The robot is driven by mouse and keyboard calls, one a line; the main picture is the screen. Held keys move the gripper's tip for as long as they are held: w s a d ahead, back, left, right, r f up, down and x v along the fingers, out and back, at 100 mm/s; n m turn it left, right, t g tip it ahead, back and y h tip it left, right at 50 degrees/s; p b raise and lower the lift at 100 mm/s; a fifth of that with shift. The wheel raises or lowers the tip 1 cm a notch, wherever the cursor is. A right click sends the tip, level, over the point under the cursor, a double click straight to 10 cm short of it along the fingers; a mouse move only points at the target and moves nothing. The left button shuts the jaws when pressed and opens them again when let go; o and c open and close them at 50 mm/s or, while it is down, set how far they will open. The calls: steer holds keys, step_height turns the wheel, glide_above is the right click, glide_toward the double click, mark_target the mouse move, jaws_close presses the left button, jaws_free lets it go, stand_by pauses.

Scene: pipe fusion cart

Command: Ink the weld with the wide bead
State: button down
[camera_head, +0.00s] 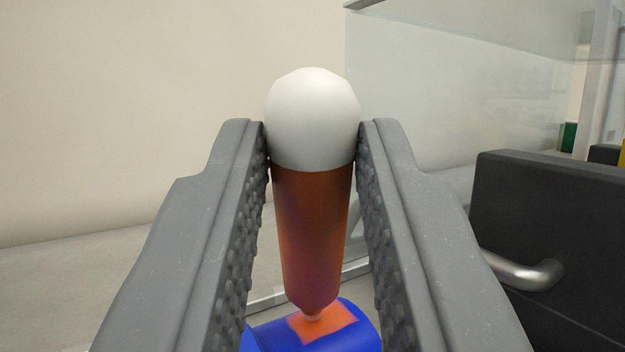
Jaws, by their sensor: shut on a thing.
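My gripper (313,140) is shut on an ink marker with a reddish-brown body (312,230) and a rounded white end (312,115). The marker's narrow tip points down, away from the white end. Below it is a blue pipe (265,338), cut off by the bottom edge of the picture. An orange patch (338,317) lies on top of the pipe. The marker's tip is over this patch and seems to meet it, but I cannot be sure they touch. No weld bead can be made out, and the jaws hide the pipe's sides.
A dark block (550,215) with a metal handle (522,272) stands close on the right. A clear panel (430,100) stands behind. A pale wall (130,110) fills the left, with open grey surface (90,285) below it.

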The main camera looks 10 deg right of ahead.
steer(key=shift+w+d, duration=0.2)
steer(key=shift+d, duration=0.55)
steer(key=shift+s+a, duration=0.15)
steer(key=shift+a, duration=0.35)
steer(key=shift+s+a, duration=0.15)
steer(key=shift+a, duration=0.35)
steer(key=shift+w+d, duration=0.15)
steer(key=shift+d, duration=0.35)
steer(key=shift+w+d, duration=0.15)
steer(key=shift+d, duration=0.35)
stand_by(0.4)
steer(key=shift+s+a, duration=0.3)
steer(key=shift+a, duration=0.65)
steer(key=shift+w+d, duration=0.15)
steer(key=shift+d, duration=0.35)
stand_by(0.3)
stand_by(0.4)
steer(key=shift+r+p, duration=1.05)
steer(key=shift+r, duration=2.4)
